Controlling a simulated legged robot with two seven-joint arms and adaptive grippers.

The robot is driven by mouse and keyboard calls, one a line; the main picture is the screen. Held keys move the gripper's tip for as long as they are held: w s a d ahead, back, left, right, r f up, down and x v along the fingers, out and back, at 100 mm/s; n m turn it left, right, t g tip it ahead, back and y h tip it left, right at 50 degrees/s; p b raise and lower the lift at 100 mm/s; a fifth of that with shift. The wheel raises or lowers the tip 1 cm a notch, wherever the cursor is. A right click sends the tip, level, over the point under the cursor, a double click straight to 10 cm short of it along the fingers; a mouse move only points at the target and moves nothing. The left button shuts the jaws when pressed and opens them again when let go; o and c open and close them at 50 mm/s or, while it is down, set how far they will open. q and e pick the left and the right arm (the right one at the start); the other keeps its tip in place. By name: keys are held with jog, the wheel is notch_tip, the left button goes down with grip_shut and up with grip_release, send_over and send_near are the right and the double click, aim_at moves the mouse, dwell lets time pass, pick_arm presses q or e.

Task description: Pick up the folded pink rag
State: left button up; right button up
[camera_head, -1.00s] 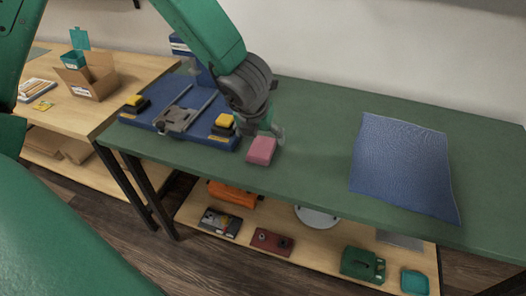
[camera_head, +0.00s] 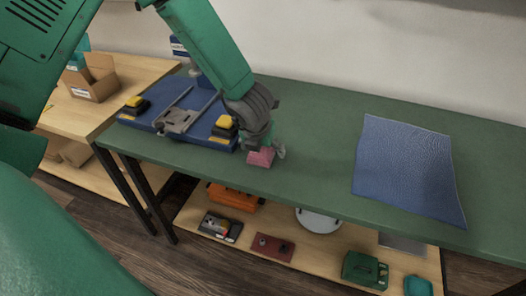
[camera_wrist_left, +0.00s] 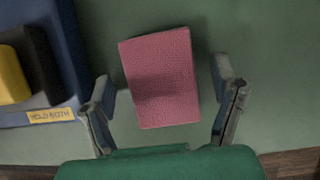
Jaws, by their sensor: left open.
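The folded pink rag (camera_head: 261,158) lies on the green bench top, right of the blue fixture board. In the left wrist view the rag (camera_wrist_left: 162,78) is a pink rectangle, slightly tilted, between and ahead of my open fingers. My left gripper (camera_head: 264,150) is over the rag and hides part of it in the head view. In the left wrist view my left gripper (camera_wrist_left: 163,110) is open, with one finger on each side of the rag's near part and a gap on both sides. My right gripper is not in view.
The blue board (camera_head: 165,125) with yellow-and-black blocks (camera_head: 224,127) stands close left of the rag; one block also shows in the left wrist view (camera_wrist_left: 42,60). A blue mat (camera_head: 405,170) lies to the right. The bench between rag and mat is clear.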

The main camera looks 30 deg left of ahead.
pick_arm(q)
jog(key=shift+f, duration=0.3)
jog(key=shift+s, duration=0.1)
jog(key=c, duration=1.1)
jog(key=shift+c, duration=0.2)
jog(key=shift+r, duration=0.1)
